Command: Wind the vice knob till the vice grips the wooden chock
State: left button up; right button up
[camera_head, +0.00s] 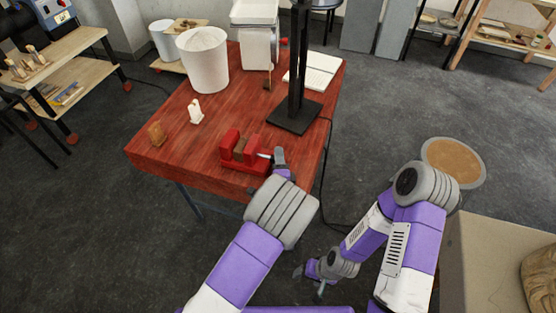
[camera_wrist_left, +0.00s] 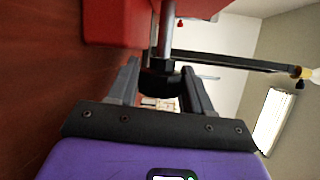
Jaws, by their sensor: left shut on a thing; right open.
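The red vice (camera_head: 238,160) stands near the front edge of the red-brown table. A brown piece, seemingly the wooden chock (camera_head: 240,147), sits between its jaws; I cannot tell whether both jaws touch it. My left gripper (camera_head: 276,158) is at the right end of the vice. In the left wrist view the fingers are shut on the dark round vice knob (camera_wrist_left: 160,80), at the end of a metal screw (camera_wrist_left: 165,35) running into the red vice body (camera_wrist_left: 115,22). The head view mostly hides the knob. My right gripper (camera_head: 308,281) is open and empty, low over the floor.
A black lamp stand (camera_head: 294,118) rises just behind the vice. A small wooden block (camera_head: 156,133), a white piece (camera_head: 196,112), a white bucket (camera_head: 204,62) and an open book (camera_head: 314,73) are also on the table (camera_head: 185,155). A cable hangs off its right side.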

pick_arm(q)
jog(key=shift+r+g+p, duration=0.3)
jog(key=shift+g+p, duration=0.5)
jog(key=shift+p, duration=0.25)
jog(key=m+g+p, duration=0.1)
jog(key=g+p, duration=0.3)
jog(key=p, duration=0.4)
jog(key=m+g+y+p, duration=0.1)
jog(key=m+g+p, duration=0.1)
jog(key=g+p, duration=0.3)
jog(key=shift+d+r+p, duration=0.1)
jog(key=shift+p, duration=1.9)
jog(key=shift+g+y+p, duration=0.3)
jog(key=shift+g+p, duration=0.1)
jog(key=shift+g, duration=0.2)
jog(key=shift+w+g, duration=0.1)
jog(key=shift+g, duration=0.2)
jog(key=shift+f+g, duration=0.25)
jog(key=shift+g, duration=0.05)
jog(key=shift+f+m+g+y+b, duration=0.2)
jog(key=shift+m+g+y+b, duration=0.2)
jog(key=shift+g+b, duration=0.8)
jog(key=shift+b, duration=0.4)
jog(key=shift+r+m+g+y+b, duration=0.1)
jog(key=shift+m+g+y+b, duration=0.25)
jog(key=shift+g+b, duration=0.65)
jog(key=shift+t, duration=0.3)
